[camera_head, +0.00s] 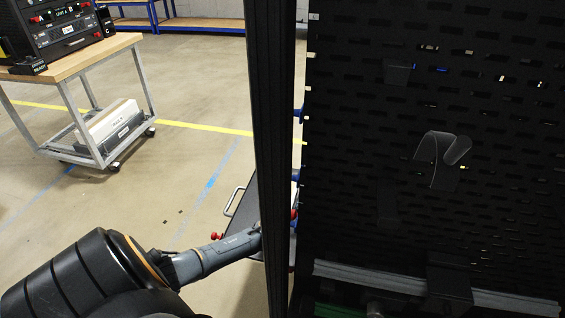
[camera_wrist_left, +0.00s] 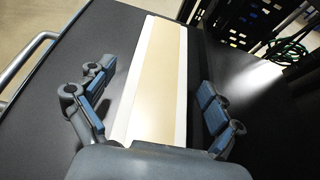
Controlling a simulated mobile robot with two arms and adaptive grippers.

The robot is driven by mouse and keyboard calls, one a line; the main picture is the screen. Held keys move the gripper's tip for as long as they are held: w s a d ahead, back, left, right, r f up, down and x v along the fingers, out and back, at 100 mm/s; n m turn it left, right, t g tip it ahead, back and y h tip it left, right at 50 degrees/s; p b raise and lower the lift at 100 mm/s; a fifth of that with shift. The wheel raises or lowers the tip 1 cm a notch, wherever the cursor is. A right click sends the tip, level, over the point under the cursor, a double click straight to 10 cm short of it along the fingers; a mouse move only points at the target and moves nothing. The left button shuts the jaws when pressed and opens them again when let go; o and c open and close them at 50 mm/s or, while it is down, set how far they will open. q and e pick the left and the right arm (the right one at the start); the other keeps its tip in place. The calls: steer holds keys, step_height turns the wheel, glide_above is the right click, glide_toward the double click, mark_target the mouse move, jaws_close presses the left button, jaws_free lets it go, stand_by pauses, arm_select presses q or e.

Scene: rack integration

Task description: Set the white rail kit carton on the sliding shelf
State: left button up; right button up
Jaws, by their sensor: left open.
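In the left wrist view a long white carton with a tan top (camera_wrist_left: 160,60) lies on a flat dark shelf (camera_wrist_left: 75,55) with a metal handle. My left gripper (camera_wrist_left: 155,82) is open, with one finger on each side of the carton; gaps show beside it. In the head view my left arm reaches to the dark shelf (camera_head: 250,208), whose handle side shows left of the black post. The post hides the gripper and the carton there. My right gripper is in neither view.
A black rack post (camera_head: 271,130) and perforated panel (camera_head: 400,110) fill the head view's middle and right. A wheeled cart (camera_head: 95,62) at left carries black equipment and, below, another white box (camera_head: 112,120). Cables (camera_wrist_left: 288,50) hang near the shelf.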

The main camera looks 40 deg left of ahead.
arm_select(q)
steer(key=v, duration=1.2)
steer(key=shift+w, duration=0.1)
stand_by(0.4)
